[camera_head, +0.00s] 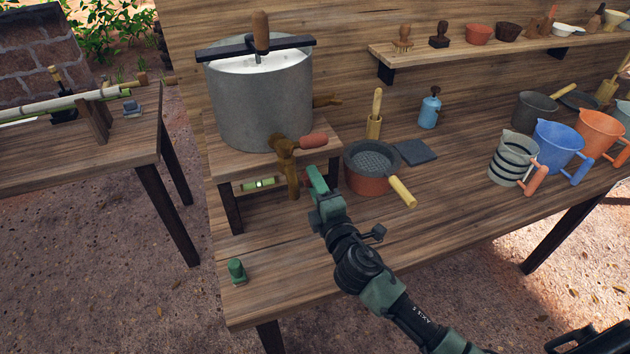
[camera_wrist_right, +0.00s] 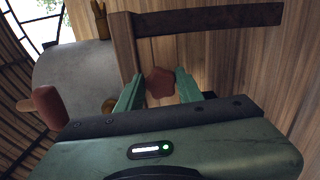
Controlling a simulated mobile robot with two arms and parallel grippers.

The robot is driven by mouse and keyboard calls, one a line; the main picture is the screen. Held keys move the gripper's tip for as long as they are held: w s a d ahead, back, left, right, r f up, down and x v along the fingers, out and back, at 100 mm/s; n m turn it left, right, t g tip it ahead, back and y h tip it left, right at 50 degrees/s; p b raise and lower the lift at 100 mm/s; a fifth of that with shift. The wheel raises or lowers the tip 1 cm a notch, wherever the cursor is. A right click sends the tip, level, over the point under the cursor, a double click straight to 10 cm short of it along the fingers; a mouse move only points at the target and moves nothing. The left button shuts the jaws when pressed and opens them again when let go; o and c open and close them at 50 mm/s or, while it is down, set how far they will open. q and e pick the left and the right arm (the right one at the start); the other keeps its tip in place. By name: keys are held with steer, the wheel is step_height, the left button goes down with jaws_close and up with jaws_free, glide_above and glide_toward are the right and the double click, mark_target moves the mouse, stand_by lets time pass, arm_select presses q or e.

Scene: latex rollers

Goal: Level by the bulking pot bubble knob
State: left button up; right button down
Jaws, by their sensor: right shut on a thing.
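The grey metal bulking pot (camera_head: 260,100) holds white liquid, with a dark bar and wooden handle across its top. It stands on a low wooden stand (camera_head: 225,162); it also shows at left in the wrist view (camera_wrist_right: 75,80). A green bubble vial (camera_head: 258,184) is under the stand's front edge; its bubble looks near the middle. My right gripper (camera_head: 316,178) is at the stand's right side, below the top. In the wrist view, its green fingers (camera_wrist_right: 160,88) are shut on a reddish-brown lobed knob (camera_wrist_right: 160,82). In the head view the gripper hides the knob.
A wooden tap with a red handle (camera_head: 313,141) juts from the pot above my gripper. A red-brown sieve pan (camera_head: 368,178) is close on the right. Striped (camera_head: 507,160), blue (camera_head: 556,148) and orange (camera_head: 600,135) jugs stand farther right. A small green piece (camera_head: 236,270) sits at the front-left corner.

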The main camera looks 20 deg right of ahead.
steer(key=shift+a, duration=0.1)
stand_by(0.4)
steer(key=c, duration=0.9)
jaws_free()
steer(key=s+b, duration=0.1)
steer(key=s, duration=0.6)
steer(key=shift+s+b, duration=0.35)
steer(key=shift+s, duration=0.05)
